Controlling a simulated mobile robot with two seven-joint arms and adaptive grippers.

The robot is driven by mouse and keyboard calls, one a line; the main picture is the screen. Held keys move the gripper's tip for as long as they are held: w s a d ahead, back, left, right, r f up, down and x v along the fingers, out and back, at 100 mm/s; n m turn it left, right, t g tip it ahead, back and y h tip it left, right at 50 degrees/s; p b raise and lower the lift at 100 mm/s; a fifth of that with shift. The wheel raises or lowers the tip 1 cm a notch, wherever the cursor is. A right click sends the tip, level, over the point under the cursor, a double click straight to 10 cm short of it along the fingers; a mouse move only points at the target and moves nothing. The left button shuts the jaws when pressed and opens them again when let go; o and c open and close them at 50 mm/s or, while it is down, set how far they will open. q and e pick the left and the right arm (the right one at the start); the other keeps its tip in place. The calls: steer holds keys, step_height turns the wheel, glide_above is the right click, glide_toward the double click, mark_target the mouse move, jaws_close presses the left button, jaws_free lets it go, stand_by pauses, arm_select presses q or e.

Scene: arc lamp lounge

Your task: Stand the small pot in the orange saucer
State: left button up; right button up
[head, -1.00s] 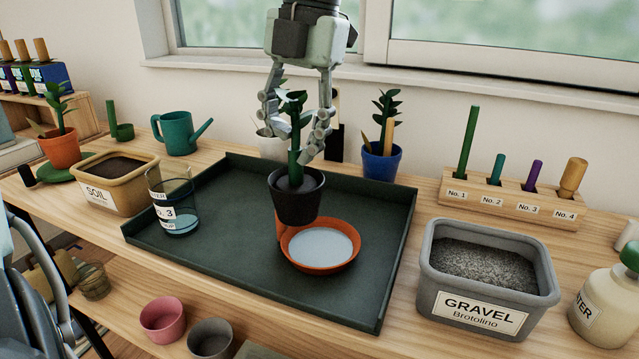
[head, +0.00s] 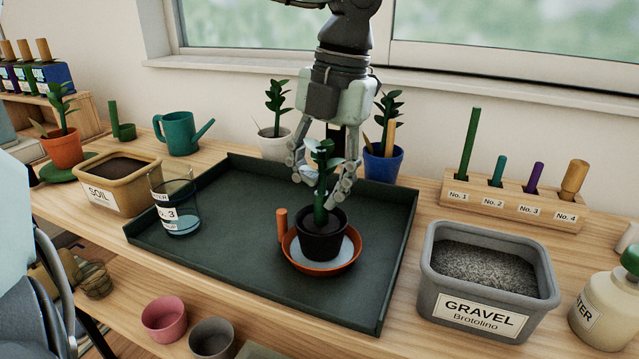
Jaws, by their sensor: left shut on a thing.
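The small pot (head: 320,243) is black, with dark soil and a green-stemmed plant (head: 321,190). It appears upright inside the rim of the orange saucer (head: 299,262), over its pale inner floor. I cannot tell for sure whether its base touches that floor. The saucer lies on the dark green tray (head: 230,270) and has an orange upright handle at its left. My left gripper (head: 322,190) comes down from above, with its fingers shut on the plant just above the pot. My right gripper is not in view.
On the tray's left stands a glass labelled No. 3 (head: 177,213). A gravel bin (head: 480,312) is right of the tray, a soil bin (head: 125,198) left. A white pot (head: 274,147) and a blue pot (head: 382,165) stand behind. The tray's front is clear.

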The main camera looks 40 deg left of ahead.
arm_select(q)
steer(key=o, duration=1.6)
steer(key=r, duration=0.4)
steer(key=w+d+r, duration=0.1)
steer(key=r, duration=0.7)
steer(key=shift+w+d, duration=0.2)
steer(key=shift+s+f, duration=0.1)
steer(key=shift+s, duration=0.05)
